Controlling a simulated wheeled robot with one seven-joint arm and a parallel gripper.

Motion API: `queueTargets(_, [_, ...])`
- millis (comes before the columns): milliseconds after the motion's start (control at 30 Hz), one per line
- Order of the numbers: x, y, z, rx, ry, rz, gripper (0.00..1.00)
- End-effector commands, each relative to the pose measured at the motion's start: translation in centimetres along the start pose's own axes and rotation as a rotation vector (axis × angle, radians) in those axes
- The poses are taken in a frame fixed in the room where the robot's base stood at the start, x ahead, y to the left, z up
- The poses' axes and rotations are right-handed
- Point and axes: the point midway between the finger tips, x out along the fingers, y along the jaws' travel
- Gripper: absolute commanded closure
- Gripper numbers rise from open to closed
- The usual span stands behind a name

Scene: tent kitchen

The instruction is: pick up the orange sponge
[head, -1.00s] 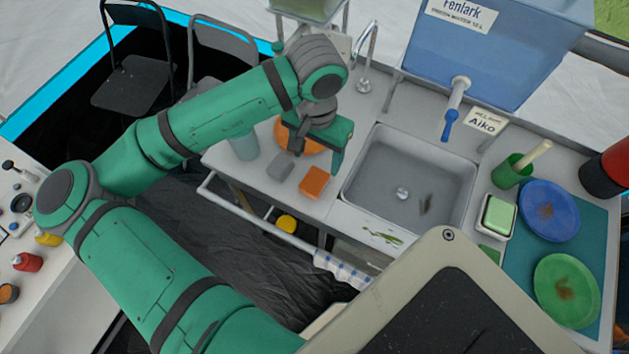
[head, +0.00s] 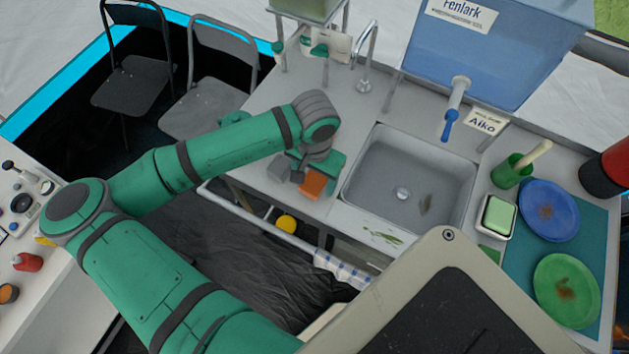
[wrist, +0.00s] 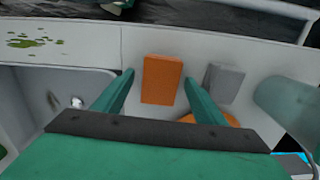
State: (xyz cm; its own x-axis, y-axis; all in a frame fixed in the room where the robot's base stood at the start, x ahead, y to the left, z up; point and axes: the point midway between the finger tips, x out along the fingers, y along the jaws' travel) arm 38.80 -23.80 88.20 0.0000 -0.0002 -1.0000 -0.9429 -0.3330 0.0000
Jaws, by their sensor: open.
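The orange sponge (head: 313,184) lies on the counter just left of the sink in the head view, partly covered by my gripper (head: 318,172). In the wrist view the whole orange sponge (wrist: 161,79) shows as an upright rectangle. My gripper (wrist: 160,88) is open, with one green finger to the left of the sponge and one to the right. Gaps show between the sponge and both fingers. Whether the fingertips are down at the sponge's height is hard to tell.
A grey sponge-like block (wrist: 223,82) lies close to the right finger in the wrist view. An orange round item (wrist: 208,119) is partly hidden behind that finger. A translucent cylinder (wrist: 285,105) stands further right. The sink basin (head: 408,190) is beside the sponge.

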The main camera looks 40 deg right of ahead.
Motion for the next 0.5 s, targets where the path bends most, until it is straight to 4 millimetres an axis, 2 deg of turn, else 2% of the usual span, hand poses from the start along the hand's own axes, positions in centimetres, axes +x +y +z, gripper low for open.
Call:
queueTargets(233, [0.18,-0.01,0.01,0.0,0.0,0.0,0.35])
queueTargets(400, [0.17,-0.01,0.01,-0.001,0.0,0.0,0.76])
queueTargets(500, [0.16,-0.01,0.0,-0.001,0.0,0.0,0.79])
